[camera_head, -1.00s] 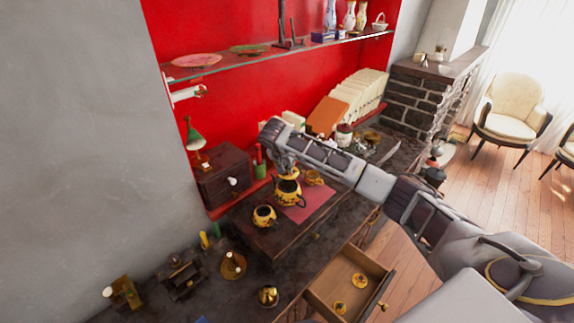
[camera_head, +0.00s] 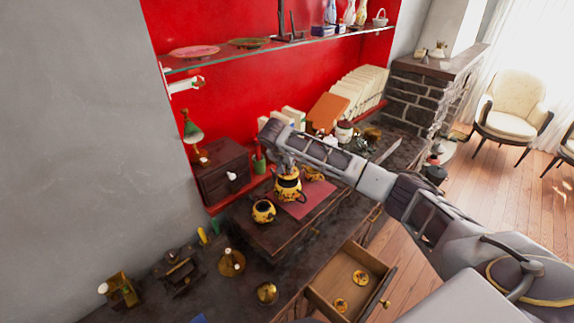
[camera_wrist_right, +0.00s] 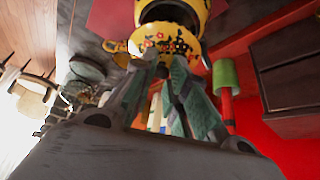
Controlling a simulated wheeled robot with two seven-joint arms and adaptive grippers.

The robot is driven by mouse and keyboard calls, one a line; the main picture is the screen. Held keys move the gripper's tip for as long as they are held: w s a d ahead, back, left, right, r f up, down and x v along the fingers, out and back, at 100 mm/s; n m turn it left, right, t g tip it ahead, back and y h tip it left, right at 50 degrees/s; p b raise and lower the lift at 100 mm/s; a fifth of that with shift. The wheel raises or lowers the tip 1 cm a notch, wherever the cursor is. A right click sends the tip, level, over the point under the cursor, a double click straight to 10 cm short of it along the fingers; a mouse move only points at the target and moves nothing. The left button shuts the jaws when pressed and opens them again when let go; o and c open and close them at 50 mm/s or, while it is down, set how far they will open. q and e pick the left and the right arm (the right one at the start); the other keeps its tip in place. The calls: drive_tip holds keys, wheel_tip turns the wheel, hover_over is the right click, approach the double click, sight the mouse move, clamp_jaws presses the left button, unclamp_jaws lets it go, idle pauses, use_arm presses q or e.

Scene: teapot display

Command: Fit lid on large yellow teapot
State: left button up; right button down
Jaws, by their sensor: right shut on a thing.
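The large yellow teapot (camera_head: 287,190), with a dark floral pattern, stands upright on the red mat (camera_head: 318,203). My right gripper (camera_head: 287,170) is directly above it. In the right wrist view, the right gripper (camera_wrist_right: 163,62) is shut on a yellow flowered lid (camera_wrist_right: 165,38). The teapot's body (camera_wrist_right: 205,8) shows just beyond the lid, with a dark opening partly in view. I cannot tell whether the lid touches the rim. The fingers hide the lid's knob. My left gripper is not in view.
A smaller yellow teapot (camera_head: 263,211) stands left of the large one, and another yellow piece (camera_head: 313,174) is behind it. A dark wooden box (camera_head: 222,178) stands at the left. The open drawer (camera_head: 322,297) holds two small yellow round things.

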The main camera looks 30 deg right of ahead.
sight(287, 172)
drive_tip(key=shift+f+b, duration=1)
drive_tip(key=shift+f, duration=0.75)
drive_tip(key=shift+f+p, duration=0.25)
drive_tip(key=shift+p, duration=0.15)
drive_tip(key=c, duration=1.3)
unclamp_jaws()
drive_tip(key=shift+v, duration=6)
drive_tip(key=shift+f, duration=0.1)
